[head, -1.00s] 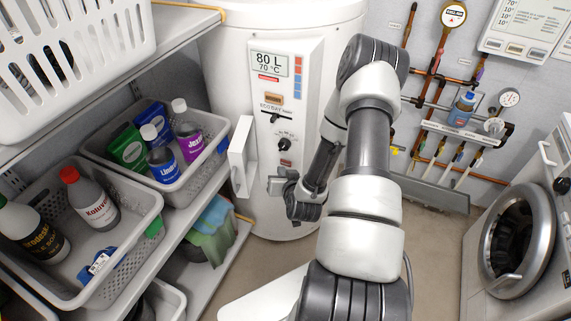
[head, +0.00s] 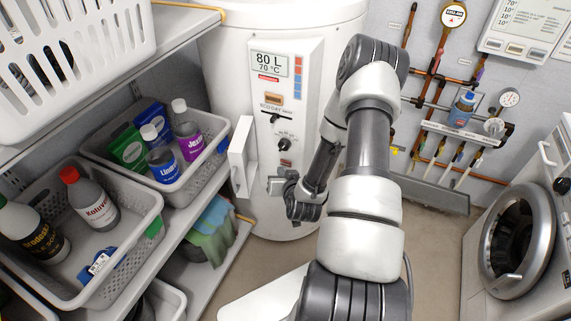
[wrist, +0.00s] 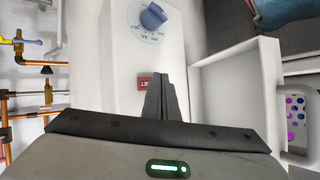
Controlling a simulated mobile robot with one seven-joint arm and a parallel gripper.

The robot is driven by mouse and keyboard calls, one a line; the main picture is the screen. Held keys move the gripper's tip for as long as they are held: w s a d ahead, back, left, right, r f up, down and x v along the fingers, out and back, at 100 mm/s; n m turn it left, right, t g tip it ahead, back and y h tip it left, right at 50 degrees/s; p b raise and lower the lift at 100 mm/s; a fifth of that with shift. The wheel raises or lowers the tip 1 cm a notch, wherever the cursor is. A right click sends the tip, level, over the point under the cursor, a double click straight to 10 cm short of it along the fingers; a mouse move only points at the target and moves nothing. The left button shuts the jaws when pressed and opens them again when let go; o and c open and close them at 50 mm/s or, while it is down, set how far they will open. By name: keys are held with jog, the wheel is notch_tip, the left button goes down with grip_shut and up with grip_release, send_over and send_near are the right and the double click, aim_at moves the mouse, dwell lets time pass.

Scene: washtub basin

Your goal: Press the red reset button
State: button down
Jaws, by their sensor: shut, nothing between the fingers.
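A small red button (wrist: 146,82) with partly covered white lettering sits on the white heater panel (wrist: 115,60) in the wrist view. My gripper (wrist: 160,78) is shut and empty. Its dark fingertips appear just beside the button and overlap its edge in the picture; I cannot tell whether they touch the panel. In the head view my gripper (head: 286,182) is at the lower part of the heater's control panel (head: 284,110), below the black knob (head: 285,144).
A white cover (head: 241,157) stands open on the panel's left; the wrist view shows it as a white box (wrist: 237,95) close to my fingers. Shelves with bottle baskets (head: 75,235) are at left, copper pipes (head: 418,110) and a washing machine (head: 515,240) at right.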

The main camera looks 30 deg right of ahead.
jog(key=shift+w+d, duration=0.1)
jog(key=shift+w, duration=0.05)
dwell(0.7)
jog(key=shift+w+d, duration=0.15)
jog(key=shift+d, duration=0.05)
jog(key=shift+w+d+b, duration=0.25)
jog(key=shift+d+b, duration=0.1)
jog(key=shift+b, duration=0.05)
dwell(0.9)
jog(key=shift+s+a, duration=0.5)
jog(key=shift+a, duration=0.1)
jog(key=s+a, duration=0.1)
jog(key=a, duration=0.1)
jog(key=s+a+b, duration=0.1)
jog(key=s+a, duration=0.1)
dwell(0.5)
dwell(0.6)
